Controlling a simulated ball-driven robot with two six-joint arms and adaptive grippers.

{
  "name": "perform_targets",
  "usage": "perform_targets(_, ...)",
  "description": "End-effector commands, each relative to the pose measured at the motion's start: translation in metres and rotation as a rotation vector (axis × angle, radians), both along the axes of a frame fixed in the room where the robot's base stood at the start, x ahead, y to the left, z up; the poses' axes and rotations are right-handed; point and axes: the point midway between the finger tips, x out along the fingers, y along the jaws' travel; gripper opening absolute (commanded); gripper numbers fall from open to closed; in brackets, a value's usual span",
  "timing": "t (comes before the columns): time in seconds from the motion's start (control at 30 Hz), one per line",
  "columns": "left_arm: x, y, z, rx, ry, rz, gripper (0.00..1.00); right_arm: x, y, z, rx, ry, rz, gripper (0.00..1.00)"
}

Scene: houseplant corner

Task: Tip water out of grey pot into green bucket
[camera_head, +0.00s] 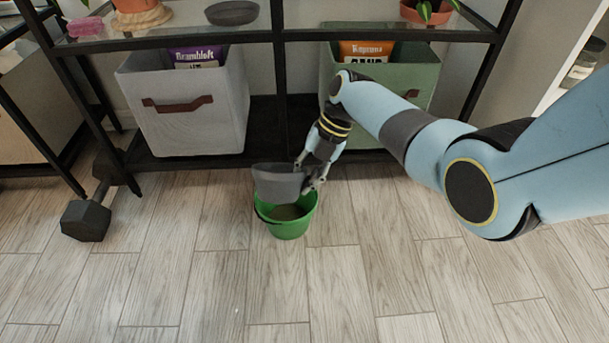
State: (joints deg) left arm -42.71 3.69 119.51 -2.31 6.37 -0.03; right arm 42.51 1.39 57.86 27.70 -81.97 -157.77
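The grey pot (277,183) is held just above the green bucket (288,229), overlapping the back part of its opening in the camera_head view. The pot looks tilted a little, but its inside is hard to make out. My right gripper (306,181) is at the right side of the pot, with its fingers closed on it. The bucket stands upright on the floor, and a brownish surface shows inside it. I cannot tell whether water is flowing. My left gripper is out of view.
A black-framed shelf (265,37) stands behind the bucket, with a light grey fabric bin (188,124) and a green fabric bin (414,75). A dark dumbbell (86,220) lies at the left. The wooden floor (230,290) in front is clear.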

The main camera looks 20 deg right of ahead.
Motion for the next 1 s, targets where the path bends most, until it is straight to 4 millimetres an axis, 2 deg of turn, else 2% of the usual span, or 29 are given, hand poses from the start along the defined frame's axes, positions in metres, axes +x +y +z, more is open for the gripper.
perform_targets(0.13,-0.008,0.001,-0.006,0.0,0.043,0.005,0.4,0.0,0.001,0.0,-0.013,-0.031,0.001,0.0)
perform_targets(0.2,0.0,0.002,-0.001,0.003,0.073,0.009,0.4,-0.004,0.003,-0.005,-0.051,-0.116,0.001,0.0)
perform_targets(0.33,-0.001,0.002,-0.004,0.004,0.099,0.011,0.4,-0.006,0.004,-0.014,-0.134,-0.291,-0.001,0.0)
perform_targets(0.4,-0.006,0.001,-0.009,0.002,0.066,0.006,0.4,-0.006,0.003,-0.019,-0.191,-0.406,0.0,0.0)
perform_targets(0.5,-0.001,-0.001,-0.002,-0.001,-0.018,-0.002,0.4,-0.004,0.002,-0.021,-0.228,-0.482,-0.001,0.0)
perform_targets(1.0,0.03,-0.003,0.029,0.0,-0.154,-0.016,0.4,-0.001,0.001,-0.018,-0.247,-0.523,0.0,0.0)
